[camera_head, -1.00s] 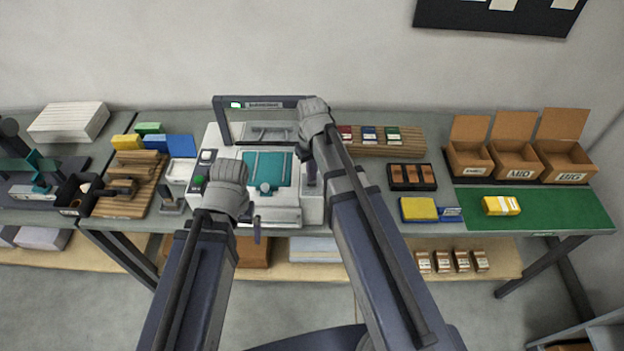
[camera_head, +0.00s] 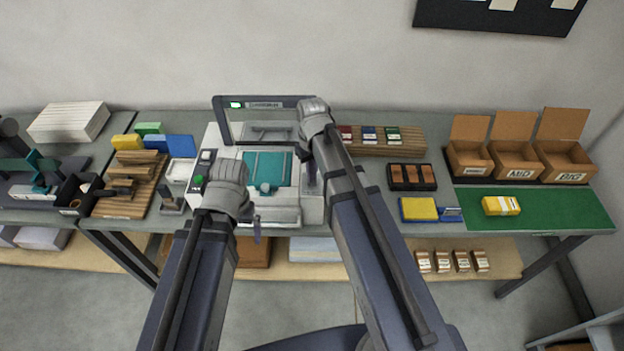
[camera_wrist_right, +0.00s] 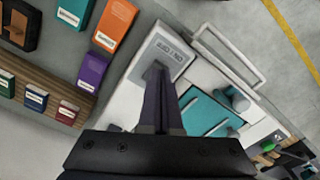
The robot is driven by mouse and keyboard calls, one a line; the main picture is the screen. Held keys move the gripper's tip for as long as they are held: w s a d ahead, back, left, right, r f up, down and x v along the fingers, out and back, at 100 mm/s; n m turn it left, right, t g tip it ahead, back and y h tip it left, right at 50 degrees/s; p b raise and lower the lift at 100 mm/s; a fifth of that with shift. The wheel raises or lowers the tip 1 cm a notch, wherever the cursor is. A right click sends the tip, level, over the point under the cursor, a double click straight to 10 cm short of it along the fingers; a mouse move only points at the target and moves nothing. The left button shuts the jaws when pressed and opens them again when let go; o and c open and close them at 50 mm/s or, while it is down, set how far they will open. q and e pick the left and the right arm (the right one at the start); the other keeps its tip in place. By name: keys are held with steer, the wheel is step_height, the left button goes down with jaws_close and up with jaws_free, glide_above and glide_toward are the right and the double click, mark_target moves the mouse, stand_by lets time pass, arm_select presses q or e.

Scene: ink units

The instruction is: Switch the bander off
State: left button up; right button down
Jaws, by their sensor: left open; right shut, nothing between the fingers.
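The bander (camera_head: 283,210) is a white machine with a teal bed and a dark arch on the middle of the bench. A green light (camera_head: 236,104) shows on its arch. In the right wrist view, a grey switch panel (camera_wrist_right: 165,48) with lettering like ON / OFF sits at one corner of the bander. My right gripper (camera_head: 311,174) is shut and empty. Its fingertips (camera_wrist_right: 157,70) are over the panel and hide part of it; I cannot tell whether they touch. My left gripper (camera_head: 257,236) is open and empty at the bander's front edge.
A rack of small coloured boxes (camera_head: 385,148) and a black tray (camera_head: 411,177) stand right of the bander. Further right are a green mat (camera_head: 545,213) and open cartons.

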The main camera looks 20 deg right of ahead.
mark_target(312, 184)
steer(key=shift+f+b, duration=1.05)
steer(key=shift+f, duration=0.25)
steer(key=shift+s+a+b, duration=0.1)
steer(key=shift+s+b, duration=0.25)
steer(key=shift+w+r+p, duration=0.1)
steer(key=shift+r+p, duration=0.3)
steer(key=shift+p, duration=0.1)
step_height(312, 184, up, 5)
steer(key=p, duration=0.5)
steer(key=shift+w, duration=0.15)
steer(key=shift+w+r+p, duration=0.1)
steer(key=shift+r+p, duration=0.5)
steer(key=shift+p, duration=0.1)
